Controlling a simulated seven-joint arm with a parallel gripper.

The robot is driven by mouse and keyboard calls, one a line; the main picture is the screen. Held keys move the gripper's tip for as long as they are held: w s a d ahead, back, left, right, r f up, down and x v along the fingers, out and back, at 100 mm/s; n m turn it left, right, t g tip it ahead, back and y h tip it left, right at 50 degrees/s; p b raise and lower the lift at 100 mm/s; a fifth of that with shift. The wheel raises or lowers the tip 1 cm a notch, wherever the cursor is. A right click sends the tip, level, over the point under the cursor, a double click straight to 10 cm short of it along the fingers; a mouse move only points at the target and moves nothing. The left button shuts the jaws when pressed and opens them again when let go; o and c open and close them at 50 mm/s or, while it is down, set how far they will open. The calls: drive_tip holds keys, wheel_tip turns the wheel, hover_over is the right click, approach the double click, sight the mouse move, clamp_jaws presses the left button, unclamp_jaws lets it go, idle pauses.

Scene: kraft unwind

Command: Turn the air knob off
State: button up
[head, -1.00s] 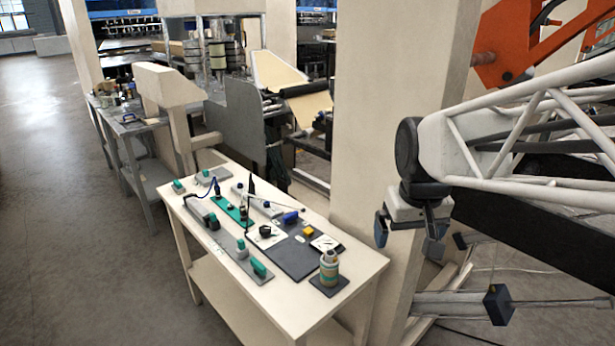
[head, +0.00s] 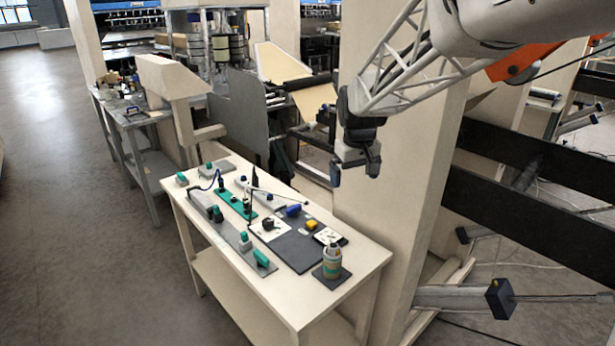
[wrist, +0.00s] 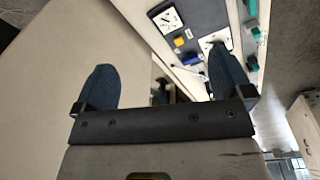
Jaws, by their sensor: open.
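A black knob (head: 268,224) sits on a white square plate (head: 277,236) near the middle of the cream table; I take it as the air knob, though no label is readable. In the wrist view the white plate (wrist: 208,39) shows beyond the right finger, which partly covers it. My gripper (head: 354,172) is open and empty, above and behind the table's right back side, beside the cream column. Its two blue fingers point down, apart from everything on the table. In the wrist view my gripper (wrist: 160,60) shows its fingers spread wide.
The cream column (head: 390,225) stands close behind. Floor at left is clear.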

drive_tip(key=w+a+f+n, duration=0.1)
drive_tip(key=w+a+f, duration=0.3)
drive_tip(key=w, duration=0.3)
drive_tip(key=w+a+f+n, duration=0.1)
drive_tip(key=w+a+f, duration=0.3)
drive_tip(key=w, duration=0.3)
drive_tip(key=n+g, duration=0.1)
drive_tip(key=n, duration=0.1)
hover_over(294, 207)
wheel_tip(294, 207, down, 14)
drive_tip(key=shift+r, duration=0.2)
drive_tip(key=shift+a, duration=0.1)
drive_tip(key=shift+f, duration=0.2)
drive_tip(key=shift+f, duration=3.75)
drive_tip(key=shift+c, duration=0.3)
drive_tip(key=c, duration=0.9)
drive_tip(key=shift+o, duration=0.2)
